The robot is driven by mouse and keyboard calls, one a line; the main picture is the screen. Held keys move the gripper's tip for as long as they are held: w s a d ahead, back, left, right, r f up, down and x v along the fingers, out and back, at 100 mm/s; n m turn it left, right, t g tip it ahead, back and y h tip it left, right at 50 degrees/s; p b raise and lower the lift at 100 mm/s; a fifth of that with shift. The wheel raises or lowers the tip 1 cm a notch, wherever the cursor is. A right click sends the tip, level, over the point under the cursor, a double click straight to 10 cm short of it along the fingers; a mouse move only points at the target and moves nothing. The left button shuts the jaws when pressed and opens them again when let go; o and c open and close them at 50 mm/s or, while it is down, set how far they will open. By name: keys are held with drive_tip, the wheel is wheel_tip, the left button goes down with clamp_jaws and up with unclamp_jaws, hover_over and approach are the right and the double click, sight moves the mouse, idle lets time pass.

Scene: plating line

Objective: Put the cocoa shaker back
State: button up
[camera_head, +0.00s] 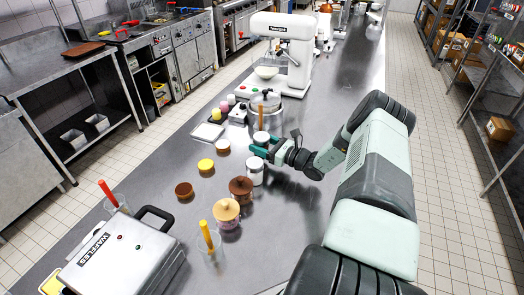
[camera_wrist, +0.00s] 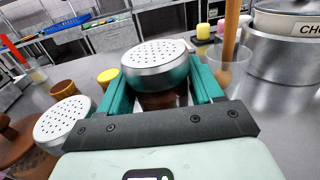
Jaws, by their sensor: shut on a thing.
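The cocoa shaker (camera_wrist: 156,68) has a perforated silver lid and dark brown contents. It is between the green fingers of my gripper (camera_wrist: 163,92), which is shut on it. In the head view my gripper (camera_head: 262,150) is over the dark counter, with the shaker's pale lid (camera_head: 261,137) showing at its fingers. The shaker looks upright; I cannot tell whether its base touches the counter. A second shaker (camera_head: 254,172), with whitish contents, stands just nearer the head camera; its perforated lid (camera_wrist: 62,121) shows at the left of the wrist view.
A glass with a wooden stick (camera_wrist: 230,65) and a steel pot (camera_wrist: 288,52) are close beyond the gripper. Lidded jars (camera_head: 240,190), small cups (camera_head: 206,166) and a waffle maker (camera_head: 128,255) lie nearer the head camera. The counter (camera_head: 290,215) right of the jars is clear.

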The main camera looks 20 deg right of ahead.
drive_tip(key=shift+f, duration=1.35)
drive_tip(key=shift+f, duration=0.2)
drive_tip(key=o, duration=1.2)
drive_tip(key=shift+r, duration=0.1)
drive_tip(key=shift+s+d, duration=0.15)
drive_tip(key=shift+s, duration=0.05)
drive_tip(key=v, duration=1.1)
drive_tip(key=shift+s+d, duration=0.1)
drive_tip(key=shift+s, duration=0.15)
